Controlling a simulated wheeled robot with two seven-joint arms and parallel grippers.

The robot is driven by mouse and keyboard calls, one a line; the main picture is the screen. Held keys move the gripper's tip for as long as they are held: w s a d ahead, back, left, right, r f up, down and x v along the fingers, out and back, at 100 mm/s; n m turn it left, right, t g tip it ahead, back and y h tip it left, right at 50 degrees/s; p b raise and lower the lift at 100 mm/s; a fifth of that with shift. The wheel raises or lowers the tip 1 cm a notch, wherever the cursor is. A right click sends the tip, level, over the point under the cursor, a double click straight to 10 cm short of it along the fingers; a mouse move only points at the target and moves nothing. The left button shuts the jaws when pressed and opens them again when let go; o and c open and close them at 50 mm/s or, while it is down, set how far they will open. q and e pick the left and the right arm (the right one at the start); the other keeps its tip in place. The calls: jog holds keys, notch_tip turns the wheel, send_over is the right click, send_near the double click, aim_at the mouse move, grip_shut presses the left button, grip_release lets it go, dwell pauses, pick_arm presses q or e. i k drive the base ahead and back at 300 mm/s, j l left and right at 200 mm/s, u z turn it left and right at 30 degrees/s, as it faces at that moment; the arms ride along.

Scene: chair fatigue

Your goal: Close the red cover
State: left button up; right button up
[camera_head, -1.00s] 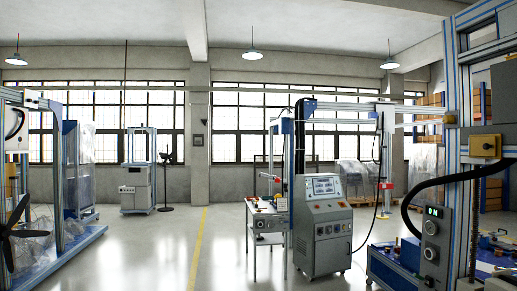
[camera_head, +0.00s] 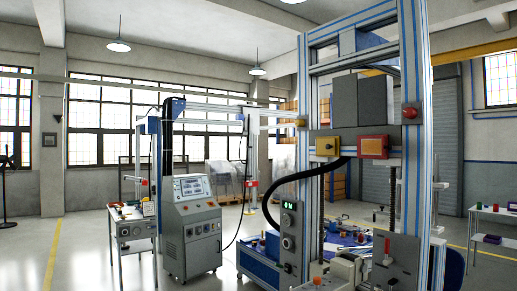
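A small red-framed box (camera_head: 373,146), with a tan face inside the frame, is mounted on the crossbeam of the tall test frame at the right. It looks like the red cover, but I cannot tell at this size whether it is open or shut. A yellow box (camera_head: 326,146) with a dark round knob is mounted beside it on the left. Neither of my grippers shows in the head view.
The tall aluminium frame (camera_head: 409,190) stands at the right, with a grey switch box (camera_head: 291,230) and a thick black hose. A grey control cabinet (camera_head: 193,230) and a small table (camera_head: 130,222) stand left. The floor at lower left is clear.

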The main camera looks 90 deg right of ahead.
aim_at(389, 146)
jog(key=z, duration=3.15)
jog(key=k+l, duration=0.45)
jog(key=l, duration=0.15)
jog(key=k+l, duration=0.45)
jog(key=i+l, duration=0.15)
jog(key=i, duration=0.35)
jog(key=i+l+u, duration=0.1)
jog(key=i, duration=0.4)
jog(key=i+l, duration=0.25)
jog(key=i, duration=0.25)
jog(key=i+l+u, duration=0.1)
jog(key=i, duration=0.4)
jog(key=l, duration=0.1)
